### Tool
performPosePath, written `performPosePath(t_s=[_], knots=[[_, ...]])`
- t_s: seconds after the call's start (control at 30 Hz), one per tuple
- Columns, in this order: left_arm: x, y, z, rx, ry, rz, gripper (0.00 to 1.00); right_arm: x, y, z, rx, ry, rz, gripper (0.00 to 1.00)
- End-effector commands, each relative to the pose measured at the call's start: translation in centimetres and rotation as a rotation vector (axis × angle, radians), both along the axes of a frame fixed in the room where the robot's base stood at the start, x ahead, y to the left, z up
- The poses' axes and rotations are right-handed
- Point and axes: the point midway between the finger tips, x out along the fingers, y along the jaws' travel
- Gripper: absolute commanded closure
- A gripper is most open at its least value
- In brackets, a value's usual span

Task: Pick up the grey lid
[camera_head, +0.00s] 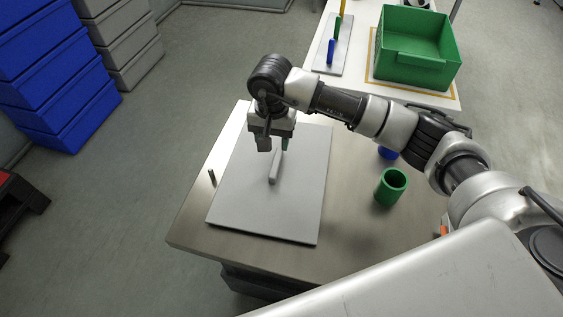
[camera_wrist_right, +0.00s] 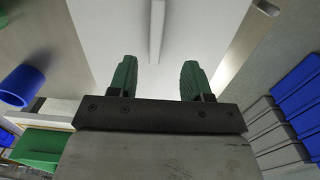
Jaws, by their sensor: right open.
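The grey lid (camera_head: 300,205) is a flat square plate with a raised bar handle (camera_head: 275,168) along its middle. It lies on the metal-topped table. My right gripper (camera_head: 274,147) is above the lid, close to the far end of the handle. In the right wrist view, its two green fingertips (camera_wrist_right: 157,80) are apart with nothing between them. There the lid (camera_wrist_right: 195,40) fills the upper middle, and the handle (camera_wrist_right: 157,30) runs up from between the fingers in the picture. The exact height of the fingers above the handle is hard to tell. My left gripper is not visible.
A green cup (camera_head: 391,187) and a partly hidden blue cup (camera_head: 388,153) stand right of the lid. A green bin (camera_head: 418,48) and a plate with coloured handles (camera_head: 330,50) sit on the white table behind. Blue crates (camera_head: 60,90) are stacked at left.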

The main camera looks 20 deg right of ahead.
Motion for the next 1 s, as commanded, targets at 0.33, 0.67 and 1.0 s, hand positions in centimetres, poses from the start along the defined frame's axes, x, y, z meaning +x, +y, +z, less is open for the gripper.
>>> performPosePath(t_s=[0.33,0.67,1.0], knots=[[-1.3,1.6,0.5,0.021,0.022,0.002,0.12,-0.1,-0.2,-3.6,0.000,0.002,-0.002,0.51],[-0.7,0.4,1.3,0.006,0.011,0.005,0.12,-0.1,-0.7,-7.8,0.001,-0.001,-0.001,0.51],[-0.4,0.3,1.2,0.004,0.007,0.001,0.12,-0.1,-0.8,-8.0,0.000,-0.001,0.000,0.63]])
